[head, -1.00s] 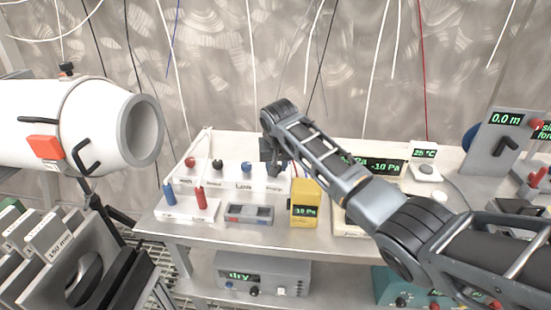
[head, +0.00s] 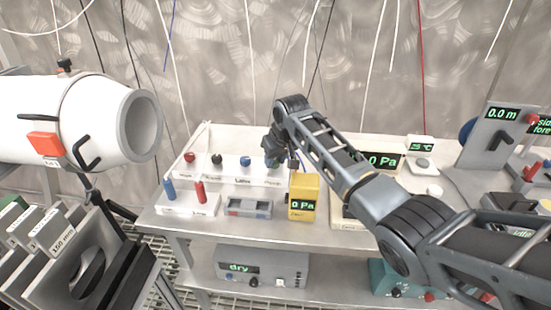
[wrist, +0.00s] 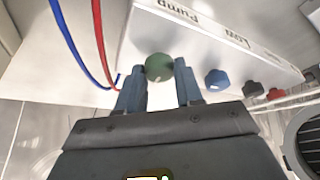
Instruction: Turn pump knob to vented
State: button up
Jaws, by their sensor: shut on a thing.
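A white knob panel (head: 228,173) stands on the steel table, with a row of knobs on it. In the wrist view a green knob (wrist: 159,67) sits between the two blue fingers of my gripper (wrist: 158,74), beside the upside-down "Pump" label (wrist: 184,10). My gripper is shut on this knob. In the head view my gripper (head: 277,156) is at the right end of the panel and mostly covers the knob. The yellow gauge (head: 303,196) and the large display (head: 384,161) both read 0 Pa. The knob's pointer setting cannot be read.
Blue (head: 245,161), black (head: 217,159) and red (head: 190,157) knobs stand left of my gripper. Red and blue hoses (wrist: 98,45) pass close to the fingers. A white cylinder (head: 80,125) stands at left. A grey box reading "dry" (head: 262,272) sits on the lower shelf.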

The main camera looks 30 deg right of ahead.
jog(key=o, duration=1)
jog(key=shift+o, duration=0.2)
jog(key=shift+r, duration=0.1)
jog(key=v, duration=0.7)
jog(key=shift+s+r, duration=0.2)
jog(key=shift+s, duration=0.05)
